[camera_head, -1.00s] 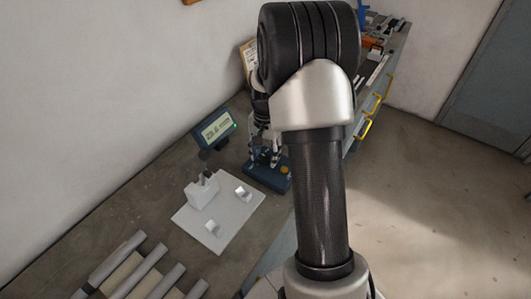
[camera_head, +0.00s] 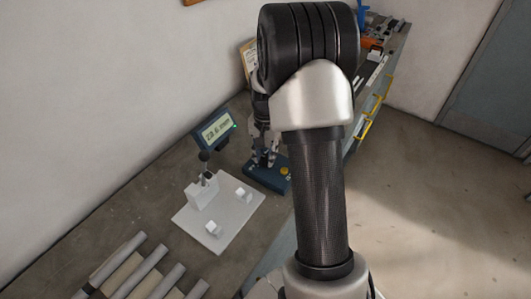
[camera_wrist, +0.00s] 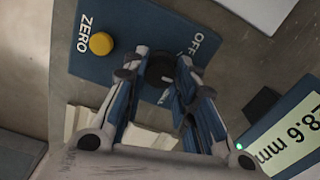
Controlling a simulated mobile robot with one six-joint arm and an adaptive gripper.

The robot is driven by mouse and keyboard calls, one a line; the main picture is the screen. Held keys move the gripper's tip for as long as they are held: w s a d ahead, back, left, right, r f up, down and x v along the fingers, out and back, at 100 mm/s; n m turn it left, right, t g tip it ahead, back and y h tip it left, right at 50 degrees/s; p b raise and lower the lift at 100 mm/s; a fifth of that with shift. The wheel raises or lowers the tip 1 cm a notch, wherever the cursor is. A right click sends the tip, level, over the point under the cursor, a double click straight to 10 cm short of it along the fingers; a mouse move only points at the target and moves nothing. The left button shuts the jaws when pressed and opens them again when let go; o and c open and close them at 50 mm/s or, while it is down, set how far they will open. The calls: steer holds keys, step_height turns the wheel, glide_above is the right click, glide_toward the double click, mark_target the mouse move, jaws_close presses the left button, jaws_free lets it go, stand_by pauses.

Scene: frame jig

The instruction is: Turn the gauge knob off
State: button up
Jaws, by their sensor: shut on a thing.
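The gauge knob (camera_wrist: 162,69) is a black round knob on a dark blue base (camera_wrist: 105,28), beside the white OFF label. My gripper (camera_wrist: 163,64) has its two fingertips on either side of the knob, shut on it. The fingers hide part of the knob. In the head view my gripper (camera_head: 262,158) reaches down onto the blue base (camera_head: 267,177), and my arm hides part of this area. The gauge display (camera_head: 216,130) is lit, and its digits end in 8.6 mm in the wrist view (camera_wrist: 287,140).
A yellow button (camera_wrist: 101,43) marked ZERO sits on the same base. Grey tubes (camera_head: 160,272) lie at the front left. The wall rises behind the bench.

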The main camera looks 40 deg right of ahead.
mark_target(265, 157)
steer(key=n+p, duration=0.2)
steer(key=n, duration=0.3)
steer(key=shift+r+n, duration=0.1)
steer(key=shift+n, duration=0.3)
steer(key=n+p, duration=0.1)
steer(key=n, duration=0.4)
steer(key=shift+n, duration=0.3)
steer(key=o, duration=1.1)
step_height(265, 157, up, 12)
steer(key=shift+f, duration=0.1)
stand_by(0.5)
